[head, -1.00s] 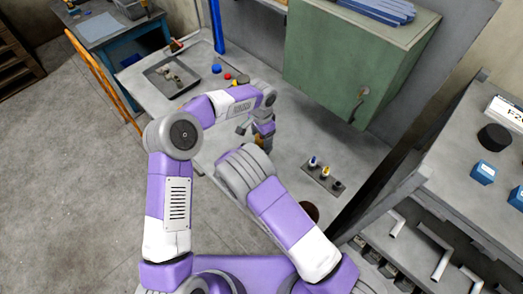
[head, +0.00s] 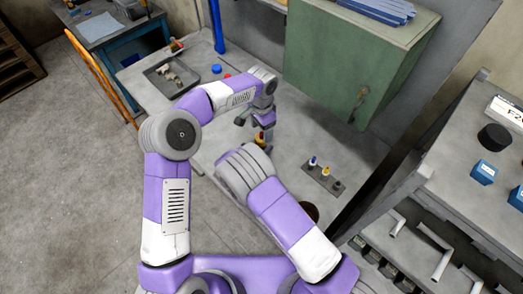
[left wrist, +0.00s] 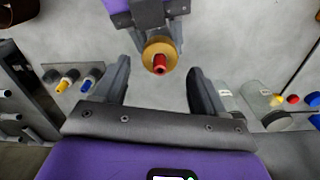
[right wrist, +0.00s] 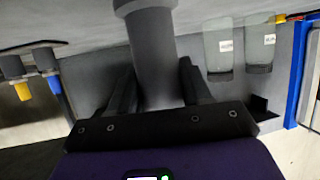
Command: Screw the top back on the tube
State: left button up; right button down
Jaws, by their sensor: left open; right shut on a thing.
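My left gripper (head: 252,122) is open and empty above the table; its fingers also show in the left wrist view (left wrist: 158,88). Ahead of them is the end of the tube (left wrist: 160,55), a brass-coloured ring with a red tip in its middle, apart from both fingers. My right gripper (left wrist: 158,30) is behind that piece and is shut on the tube. In the right wrist view, a grey cylinder (right wrist: 152,55), seemingly the tube's body, stands between its fingers. In the head view my right arm mostly hides the right gripper. I cannot make out a separate top.
A small rack (head: 335,186) with yellow and blue handled tools is on the table. Two clear jars (right wrist: 218,45) stand nearby. A grey tray (head: 170,80) with small parts is at the far left. A green cabinet (head: 345,65) bounds the table behind.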

aim_at(261, 133)
pick_arm(q)
notch_tip(261, 133, up, 4)
jog(key=n, duration=0.6)
jog(key=shift+f+n, duration=0.25)
jog(key=shift+n, duration=0.15)
jog(key=shift+f, duration=0.1)
jog(key=shift+f, duration=3.95)
jog(key=shift+c, duration=0.3)
jog(key=c, duration=1)
jog(key=o, duration=1.2)
jog(key=shift+o, duration=0.2)
jog(key=shift+r, duration=0.15)
notch_tip(261, 133, up, 12)
jog(key=shift+f, duration=0.1)
